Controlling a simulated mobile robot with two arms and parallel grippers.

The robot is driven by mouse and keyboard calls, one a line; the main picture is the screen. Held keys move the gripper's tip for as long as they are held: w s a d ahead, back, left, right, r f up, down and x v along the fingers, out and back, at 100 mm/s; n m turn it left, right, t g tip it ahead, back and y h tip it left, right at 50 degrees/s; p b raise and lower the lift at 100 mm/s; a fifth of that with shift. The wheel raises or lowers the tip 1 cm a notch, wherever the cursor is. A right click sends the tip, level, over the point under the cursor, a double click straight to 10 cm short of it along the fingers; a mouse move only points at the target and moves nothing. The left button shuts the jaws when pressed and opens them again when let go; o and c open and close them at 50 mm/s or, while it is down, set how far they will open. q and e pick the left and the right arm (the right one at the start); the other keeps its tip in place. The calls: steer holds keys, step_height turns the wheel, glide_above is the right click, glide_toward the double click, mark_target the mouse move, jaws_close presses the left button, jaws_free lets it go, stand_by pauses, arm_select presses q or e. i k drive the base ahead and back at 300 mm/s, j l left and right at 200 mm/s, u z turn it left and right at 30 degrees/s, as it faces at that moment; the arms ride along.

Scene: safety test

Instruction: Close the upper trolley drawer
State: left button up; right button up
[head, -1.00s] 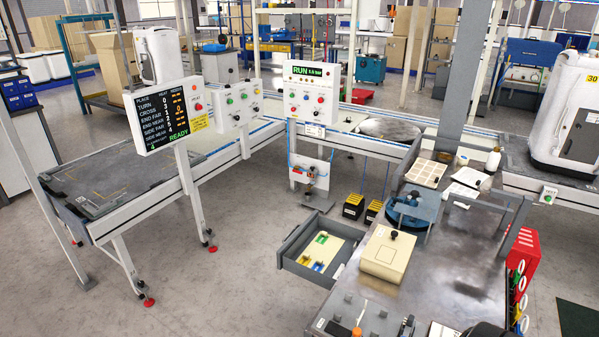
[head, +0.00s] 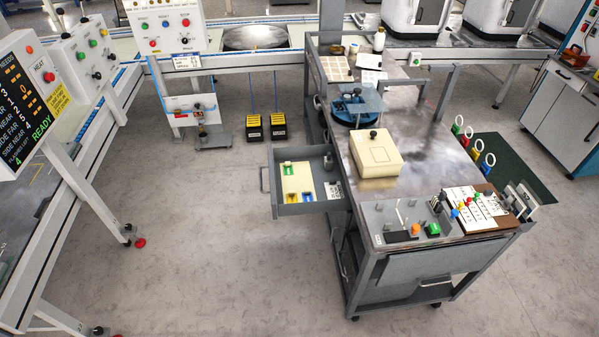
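The upper trolley drawer (head: 312,209) is open and sticks out from the left side of the trolley (head: 420,180). Its grey handle (head: 264,179) is at its left end. Inside the drawer lies a cream tray (head: 296,178) with green, yellow and blue pieces, and a small dark-knobbed item stands near the trolley side. Below, a second handle (head: 341,262) shows on the trolley's side, in shadow. Neither of my grippers is in view.
Conveyor legs (head: 85,190) stand at left. Yellow-black blocks (head: 265,127) sit on the floor. Floor left of the drawer is clear.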

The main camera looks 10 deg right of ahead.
mark_target(307, 161)
steer(key=i+j+z, duration=0.1)
steer(key=j+z, duration=0.2)
steer(key=j, duration=0.4)
steer(key=j+z, duration=0.3)
steer(key=j, duration=0.4)
steer(key=i+j+z, duration=0.2)
steer(key=i+j, duration=0.2)
steer(key=i, duration=0.3)
steer(key=i+j+z, duration=0.15)
steer(key=i+j, duration=0.35)
steer(key=i, duration=0.15)
